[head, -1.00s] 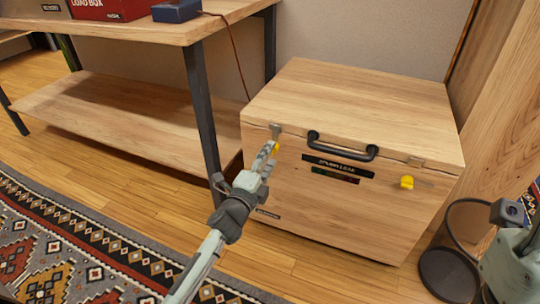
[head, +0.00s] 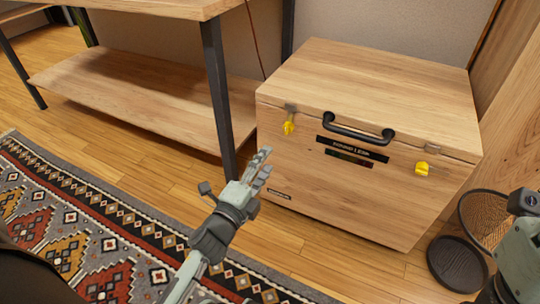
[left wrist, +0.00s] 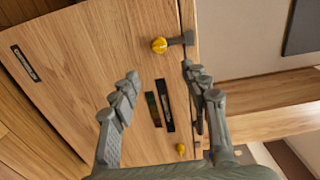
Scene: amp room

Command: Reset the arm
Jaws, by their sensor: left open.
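My left gripper (head: 257,170) is open and empty in front of a wooden box, apart from it in the head view. In the left wrist view its two fingers (left wrist: 160,100) are spread, with the box front beyond them. The wooden box (head: 350,85) has a shut lid, a black handle (head: 358,133) and two latches with yellow tabs. The left yellow tab (head: 288,127) hangs down below its metal hasp. The right yellow tab (head: 421,168) sits under its own hasp. Part of my right arm shows at the right edge of the head view, but its gripper is not visible.
A wooden shelf table (head: 140,95) with dark metal legs stands left of the box. A patterned rug (head: 90,220) covers the floor at lower left. A dark mesh bin (head: 485,220) stands right of the box. Bare wood floor lies before the box.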

